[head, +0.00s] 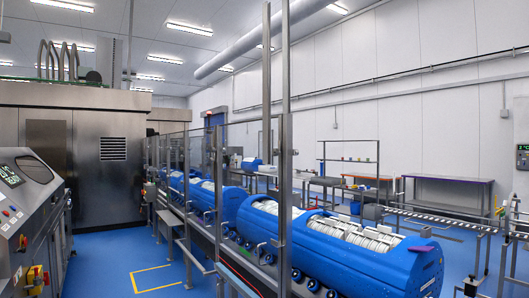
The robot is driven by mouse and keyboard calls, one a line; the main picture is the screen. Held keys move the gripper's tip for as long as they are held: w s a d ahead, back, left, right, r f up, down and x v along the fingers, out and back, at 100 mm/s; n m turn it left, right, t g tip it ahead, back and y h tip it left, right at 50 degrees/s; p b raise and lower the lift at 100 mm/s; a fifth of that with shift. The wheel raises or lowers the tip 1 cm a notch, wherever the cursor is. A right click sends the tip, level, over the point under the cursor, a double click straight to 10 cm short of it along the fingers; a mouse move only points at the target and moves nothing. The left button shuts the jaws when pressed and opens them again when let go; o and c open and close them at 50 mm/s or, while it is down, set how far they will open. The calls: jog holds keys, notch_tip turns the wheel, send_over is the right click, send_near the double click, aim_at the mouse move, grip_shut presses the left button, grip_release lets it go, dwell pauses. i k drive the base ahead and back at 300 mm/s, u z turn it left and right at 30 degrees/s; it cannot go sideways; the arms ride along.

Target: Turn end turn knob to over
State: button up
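A steel machine with a sloped control panel (12,212) stands at the left edge of the head view. The panel carries a lit display (10,175), a dark oval part (35,169) and several small buttons or knobs. A red button or knob (22,243) sits low on the panel. A red and yellow switch (36,275) is on the machine's front below it. I cannot tell which of these is the end turn knob, or how it is turned; labels are too small to read. My gripper is not in view.
Blue tub carriers (340,248) stand in a row on a conveyor behind steel posts (285,190). A steel cabinet (110,165) stands at the back left. A roller conveyor (440,215) is at the right. Blue floor (110,265) with a yellow marking (150,268) lies clear between machine and conveyor.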

aim_at(276, 151)
jog(key=z, duration=0.05)
jog(key=k, duration=0.2)
jog(key=z, duration=0.6)
jog(key=i, duration=1.5)
jog(key=u, duration=0.5)
jog(key=i, duration=0.75)
jog(key=u, duration=0.55)
